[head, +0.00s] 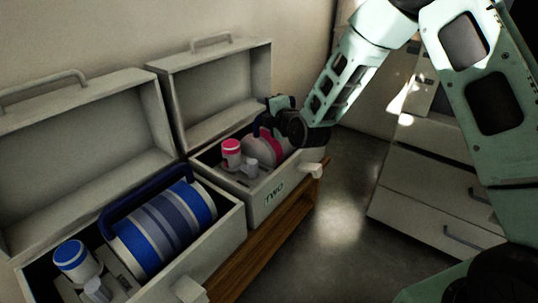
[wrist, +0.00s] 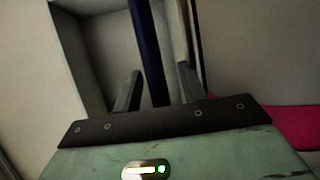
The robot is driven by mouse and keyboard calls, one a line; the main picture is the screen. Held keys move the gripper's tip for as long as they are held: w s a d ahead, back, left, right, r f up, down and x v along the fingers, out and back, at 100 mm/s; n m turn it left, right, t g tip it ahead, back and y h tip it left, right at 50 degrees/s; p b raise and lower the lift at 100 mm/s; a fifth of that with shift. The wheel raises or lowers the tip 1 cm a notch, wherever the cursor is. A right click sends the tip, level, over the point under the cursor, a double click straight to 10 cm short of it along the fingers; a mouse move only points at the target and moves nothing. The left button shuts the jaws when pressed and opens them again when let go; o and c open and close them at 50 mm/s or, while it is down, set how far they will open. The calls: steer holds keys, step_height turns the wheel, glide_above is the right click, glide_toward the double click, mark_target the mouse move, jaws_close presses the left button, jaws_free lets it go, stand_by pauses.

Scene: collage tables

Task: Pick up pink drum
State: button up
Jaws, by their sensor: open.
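The pink drum (head: 260,150) lies on its side in the open box marked TWO, pale with a pink band and a dark blue handle. My gripper (head: 272,108) is at the top of the drum, and my wrist hides part of it. In the wrist view my gripper (wrist: 158,85) is open, with the dark blue handle bar (wrist: 148,45) running between its two fingers. A pink part of the drum (wrist: 295,125) shows at the right edge there.
The box marked TWO (head: 254,212) also holds a pink-capped canister (head: 232,152). Left of it, another open box holds a blue striped drum (head: 165,228) and a blue-capped canister (head: 73,258). Raised lids stand behind both. A drawer cabinet (head: 421,200) is at right; floor between is clear.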

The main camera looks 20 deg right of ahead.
jaws_close()
stand_by(1.3)
steer(key=shift+r, duration=0.2)
